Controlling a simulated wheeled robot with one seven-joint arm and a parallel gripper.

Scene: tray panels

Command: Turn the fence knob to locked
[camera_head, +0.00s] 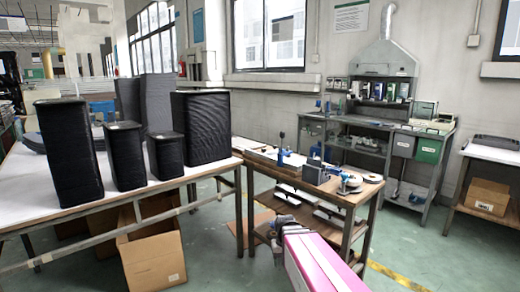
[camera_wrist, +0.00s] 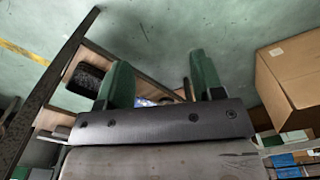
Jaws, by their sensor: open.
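A small wooden-topped bench (camera_head: 340,196) stands right of centre in the head view, with blue and metal tools on it. An upright blue fitting (camera_head: 281,152) sits at its back edge, and a grey-blue block (camera_head: 315,172) stands near the middle. A blue piece (camera_head: 346,184) lies at the front right end. I cannot pick out the fence knob or tell its position at this size. In the wrist view my gripper (camera_wrist: 161,78) has two green fingers spread apart, with nothing held between them. They are seen against a wooden surface and the floor.
A white table (camera_head: 75,192) with black speaker-like boxes (camera_head: 68,150) stands on the left. Open cardboard boxes (camera_head: 152,260) lie below it. A grey workstation (camera_head: 385,130) stands behind the bench. In the wrist view a cardboard box (camera_wrist: 290,70) is at right; green floor (camera_wrist: 150,35) lies clear above the fingers.

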